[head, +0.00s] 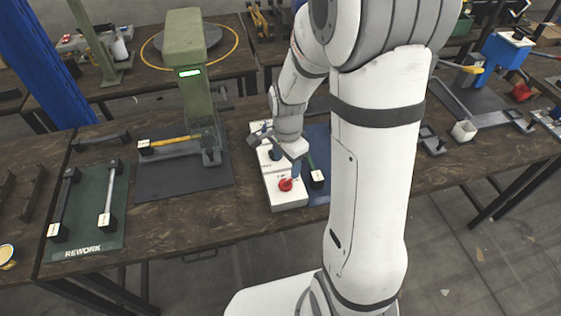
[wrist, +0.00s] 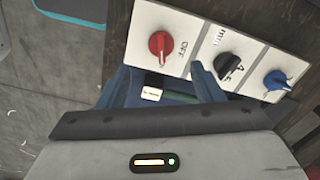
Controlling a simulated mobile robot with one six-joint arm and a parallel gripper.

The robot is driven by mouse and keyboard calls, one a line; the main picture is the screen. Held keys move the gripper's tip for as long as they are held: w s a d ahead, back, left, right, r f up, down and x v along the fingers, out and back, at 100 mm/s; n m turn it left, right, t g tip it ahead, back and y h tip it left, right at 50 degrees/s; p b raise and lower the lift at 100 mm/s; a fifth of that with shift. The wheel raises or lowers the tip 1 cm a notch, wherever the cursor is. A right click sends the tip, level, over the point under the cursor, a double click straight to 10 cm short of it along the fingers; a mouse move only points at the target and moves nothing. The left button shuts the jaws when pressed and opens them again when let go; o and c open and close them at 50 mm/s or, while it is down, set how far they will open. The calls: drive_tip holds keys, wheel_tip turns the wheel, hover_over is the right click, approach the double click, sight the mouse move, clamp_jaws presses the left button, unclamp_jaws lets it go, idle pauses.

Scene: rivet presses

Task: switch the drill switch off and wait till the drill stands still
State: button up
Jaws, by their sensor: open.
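A white switch panel lies on the bench, seen in the head view (head: 290,202) and in the wrist view (wrist: 197,45). It carries a red knob (wrist: 161,44), a black knob (wrist: 230,67) and a blue knob (wrist: 277,80). The red knob also shows in the head view (head: 286,185). "OFF" is printed beside the red knob; other lettering is too small to read. My gripper (wrist: 160,82) is open and empty, its fingers pointing toward the panel near the red and black knobs. No drill can be made out for certain, nor whether one turns.
A green press (head: 187,60) with a lit green lamp stands left of the panel on a dark mat (head: 175,182). A green "REWORK" mat (head: 85,235) holds dark-ended bars at far left. A blue machine (head: 505,50) stands at the right. My arm hides part of the bench.

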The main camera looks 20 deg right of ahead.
sight(286, 180)
drive_tip(key=shift+w+f, duration=0.1)
drive_tip(key=shift+f, duration=0.5)
drive_tip(key=shift+f+p, duration=0.35)
drive_tip(key=shift+f, duration=3.15)
drive_tip(key=shift+c, duration=0.2)
drive_tip(key=c, duration=1)
